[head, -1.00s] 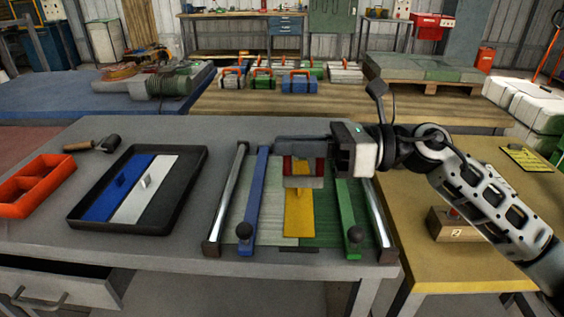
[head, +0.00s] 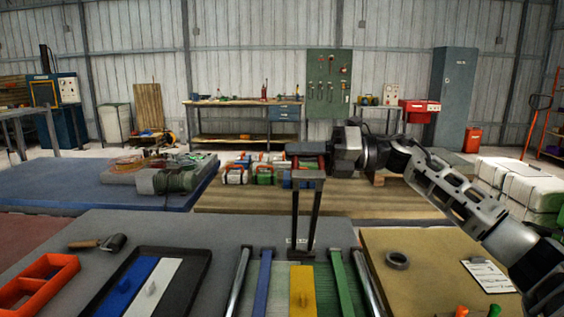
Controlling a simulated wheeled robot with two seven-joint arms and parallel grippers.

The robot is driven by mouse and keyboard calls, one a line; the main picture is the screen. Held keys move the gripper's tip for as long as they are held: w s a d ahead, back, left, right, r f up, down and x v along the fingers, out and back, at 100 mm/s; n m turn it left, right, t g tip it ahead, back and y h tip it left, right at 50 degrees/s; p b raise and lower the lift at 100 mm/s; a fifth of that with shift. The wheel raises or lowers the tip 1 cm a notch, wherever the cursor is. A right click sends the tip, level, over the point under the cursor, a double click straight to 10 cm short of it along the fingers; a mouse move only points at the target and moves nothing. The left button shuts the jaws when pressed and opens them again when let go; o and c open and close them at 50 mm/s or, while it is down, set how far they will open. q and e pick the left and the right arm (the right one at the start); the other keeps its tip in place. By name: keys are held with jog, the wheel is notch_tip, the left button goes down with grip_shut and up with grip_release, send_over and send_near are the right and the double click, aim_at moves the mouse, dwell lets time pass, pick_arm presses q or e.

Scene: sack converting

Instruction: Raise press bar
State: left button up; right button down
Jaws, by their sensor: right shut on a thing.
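My right gripper (head: 306,162) comes in from the right and is shut on the top of a dark upright frame, which looks like the press bar (head: 297,215). A little red shows at the grip. The frame has two legs that run down to a foot near the back of the work fixture on the grey table (head: 205,232). A yellow strip (head: 302,292) lies in front of it, between a blue bar (head: 262,285) and a green bar (head: 341,283). The near ends of the bars are cut off by the picture edge. My left gripper is not in view.
A yellow table (head: 420,262) at right holds a dark ring (head: 397,260) and a white sheet (head: 488,275).

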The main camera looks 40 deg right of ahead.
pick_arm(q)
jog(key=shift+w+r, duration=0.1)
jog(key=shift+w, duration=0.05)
pick_arm(e)
jog(key=shift+w+d+r, duration=0.1)
jog(key=shift+d+r, duration=0.05)
jog(key=c, duration=1.5)
grip_release()
